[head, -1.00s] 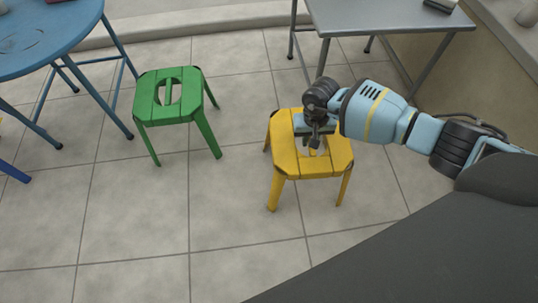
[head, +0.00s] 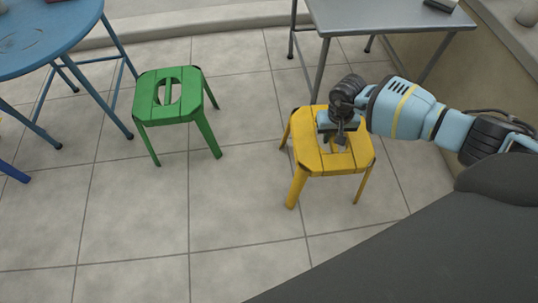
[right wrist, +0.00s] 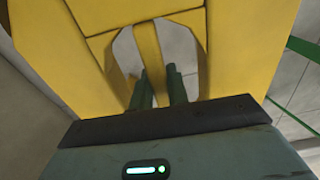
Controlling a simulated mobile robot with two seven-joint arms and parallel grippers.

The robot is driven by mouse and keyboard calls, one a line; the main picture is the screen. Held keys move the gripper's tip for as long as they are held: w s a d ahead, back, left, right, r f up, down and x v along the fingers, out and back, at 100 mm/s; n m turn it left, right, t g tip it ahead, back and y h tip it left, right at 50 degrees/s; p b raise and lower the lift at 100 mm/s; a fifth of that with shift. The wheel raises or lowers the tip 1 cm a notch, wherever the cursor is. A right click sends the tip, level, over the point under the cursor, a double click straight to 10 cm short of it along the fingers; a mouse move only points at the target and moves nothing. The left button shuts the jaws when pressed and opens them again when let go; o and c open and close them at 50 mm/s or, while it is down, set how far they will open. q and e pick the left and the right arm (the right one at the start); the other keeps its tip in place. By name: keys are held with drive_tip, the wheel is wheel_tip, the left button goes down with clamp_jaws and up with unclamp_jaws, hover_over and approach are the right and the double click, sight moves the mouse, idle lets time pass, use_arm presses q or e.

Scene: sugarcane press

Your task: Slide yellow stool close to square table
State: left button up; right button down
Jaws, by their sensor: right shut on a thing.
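The yellow stool (head: 311,158) stands on the tiled floor right of centre in the head view, just in front of the grey square table (head: 385,14). My right gripper (head: 340,138) is at the slot in the stool's seat, shut on the seat's middle slat. In the right wrist view the yellow seat (right wrist: 245,50) fills much of the picture, and the dark green fingers (right wrist: 160,88) reach into the slot on the slat (right wrist: 147,45). The fingertips are partly hidden. My left gripper is not in view.
A green stool (head: 148,107) stands to the left. A blue round table (head: 40,45) is at the far left, with a blue stool leg (head: 14,172) below it. A low wall (head: 500,60) runs along the right. The floor in front is clear.

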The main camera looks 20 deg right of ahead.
sight(352, 134)
drive_tip(key=shift+s+d+b, duration=0.15)
drive_tip(key=shift+s+d, duration=0.1)
drive_tip(key=shift+d, duration=0.65)
drive_tip(key=shift+s+d+b, duration=0.15)
drive_tip(key=shift+s+d, duration=0.1)
drive_tip(key=shift+d, duration=0.65)
drive_tip(key=shift+s+d+b, duration=0.15)
drive_tip(key=shift+s+d, duration=0.1)
drive_tip(key=shift+d, duration=0.65)
drive_tip(key=shift+s+d, duration=0.1)
drive_tip(key=shift+d, duration=0.3)
drive_tip(key=s+d+b, duration=0.3)
drive_tip(key=d, duration=0.7)
drive_tip(key=shift+d, duration=0.45)
drive_tip(key=shift+s+d, duration=0.25)
drive_tip(key=shift+d, duration=0.55)
drive_tip(key=shift+s+d, duration=0.25)
drive_tip(key=shift+d, duration=0.5)
drive_tip(key=shift+s+d, duration=0.25)
drive_tip(key=shift+d, duration=0.55)
drive_tip(key=c, duration=1.4)
unclamp_jaws()
